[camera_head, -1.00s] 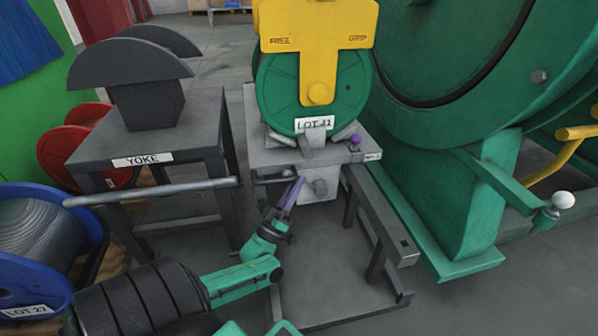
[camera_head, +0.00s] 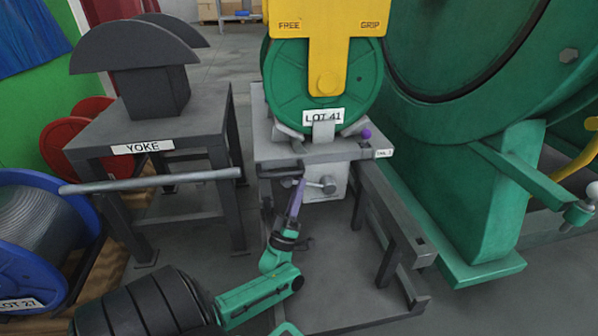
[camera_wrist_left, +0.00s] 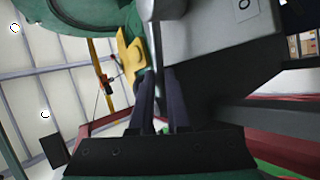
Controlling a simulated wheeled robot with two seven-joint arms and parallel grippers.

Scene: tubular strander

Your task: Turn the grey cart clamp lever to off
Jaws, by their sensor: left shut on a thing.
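The grey clamp lever (camera_head: 316,185) is a short bar with a round end, in front of the light grey box (camera_head: 322,192) under the cart top. My left gripper (camera_head: 299,184), with purple fingers, reaches up to the left part of this bar and is shut on it. In the left wrist view, the fingers (camera_wrist_left: 165,95) point up beside the light grey box (camera_wrist_left: 205,25), with a thin dark bar between them. The exact grip is hard to see. The cart (camera_head: 275,152) carries a green reel marked LOT 41 (camera_head: 284,95). My right gripper is not in view.
A yellow hanger (camera_head: 327,50) covers the reel's upper part. A purple knob (camera_head: 366,133) sits on the cart's right side. The yoke table (camera_head: 205,125) stands left, with a grey bar (camera_head: 150,187) before it. The large green machine (camera_head: 470,190) stands close on the right.

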